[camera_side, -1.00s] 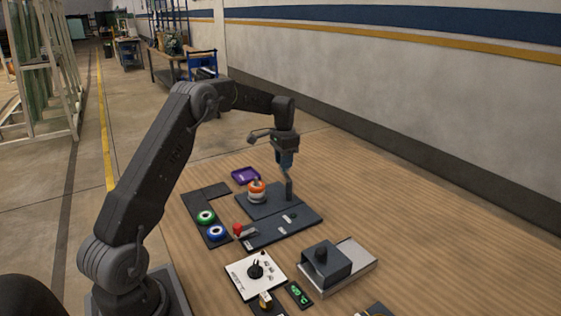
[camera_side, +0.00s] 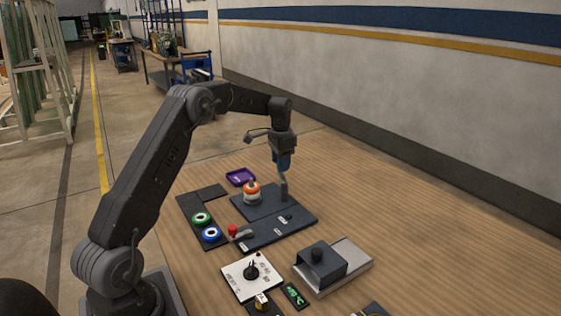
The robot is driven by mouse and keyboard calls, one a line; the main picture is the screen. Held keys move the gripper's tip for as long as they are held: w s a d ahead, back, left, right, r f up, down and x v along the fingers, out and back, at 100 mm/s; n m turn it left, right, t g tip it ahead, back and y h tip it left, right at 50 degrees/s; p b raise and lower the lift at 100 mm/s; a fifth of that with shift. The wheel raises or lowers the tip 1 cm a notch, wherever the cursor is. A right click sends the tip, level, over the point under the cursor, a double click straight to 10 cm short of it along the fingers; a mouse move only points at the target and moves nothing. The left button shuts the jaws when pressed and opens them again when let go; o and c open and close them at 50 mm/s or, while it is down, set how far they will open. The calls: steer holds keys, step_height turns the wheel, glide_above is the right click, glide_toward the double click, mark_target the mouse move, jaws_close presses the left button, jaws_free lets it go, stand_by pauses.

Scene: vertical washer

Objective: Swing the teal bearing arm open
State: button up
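My gripper (camera_side: 283,174) points down above the right part of a dark base plate (camera_side: 292,222). A blue section shows at its lower end. A short grey upright piece (camera_side: 284,190) stands on the plate directly below it. Whether they touch is too small to tell. I cannot clearly pick out a teal bearing arm; it may be hidden by, or blend with, the blue section and the upright piece. An orange and white ringed stack (camera_side: 252,191) sits on the plate to the left of my gripper. The finger gap cannot be made out.
A red knob (camera_side: 233,230) is at the plate's front left. A white dial panel (camera_side: 245,275) and a grey housing (camera_side: 321,266) stand in front. The table's right side is clear.

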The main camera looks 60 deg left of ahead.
steer(key=shift+o, duration=0.6)
step_height(320, 180, up, 14)
steer(key=shift+f, duration=0.15)
stand_by(0.3)
